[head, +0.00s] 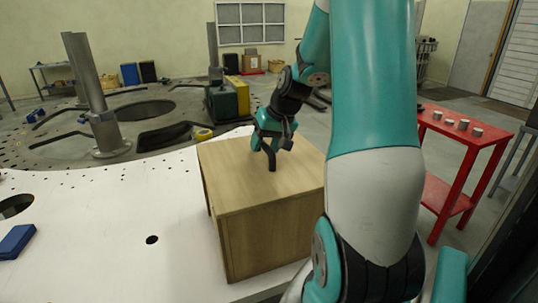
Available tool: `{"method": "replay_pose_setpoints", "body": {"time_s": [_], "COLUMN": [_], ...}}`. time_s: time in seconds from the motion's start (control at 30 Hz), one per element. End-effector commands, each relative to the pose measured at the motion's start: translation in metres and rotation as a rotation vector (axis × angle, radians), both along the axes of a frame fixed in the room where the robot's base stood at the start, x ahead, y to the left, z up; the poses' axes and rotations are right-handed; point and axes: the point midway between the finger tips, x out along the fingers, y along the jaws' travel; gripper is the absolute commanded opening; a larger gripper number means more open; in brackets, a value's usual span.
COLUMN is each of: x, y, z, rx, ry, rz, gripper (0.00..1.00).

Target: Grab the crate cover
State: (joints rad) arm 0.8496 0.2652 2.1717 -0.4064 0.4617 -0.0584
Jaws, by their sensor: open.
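A wooden crate (270,242) stands on the white plate in the middle of the head view. Its flat light-wood cover (232,178) lies on top. A short dark handle (271,160) seems to stand up from the cover near its far side. My teal and black gripper (271,148) is right above the cover at this handle, pointing down. It is open, and its fingertips are small and partly merged with the dark handle, so I cannot tell whether they touch it.
The white plate (110,225) has holes, and a blue block (17,241) lies at its left edge. A grey post (92,95) rises behind. A red table (460,150) with several small metal cylinders stands at right. The plate left of the crate is mostly clear.

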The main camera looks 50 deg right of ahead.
Motion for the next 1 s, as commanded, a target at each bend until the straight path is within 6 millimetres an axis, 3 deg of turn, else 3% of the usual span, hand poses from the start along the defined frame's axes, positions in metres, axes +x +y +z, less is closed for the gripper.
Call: {"method": "replay_pose_setpoints", "body": {"time_s": [0.27,0.5,1.0], "x": [0.0021,0.0018,0.0029], "y": [0.0007,0.0004,-0.0003], "z": [-0.0055,-0.0052,0.0007], "rx": [-0.001,-0.001,-0.004], "ry": [0.0,0.0,-0.005], "rz": [0.001,0.001,0.002], "gripper": [0.5,0.0,0.0]}}
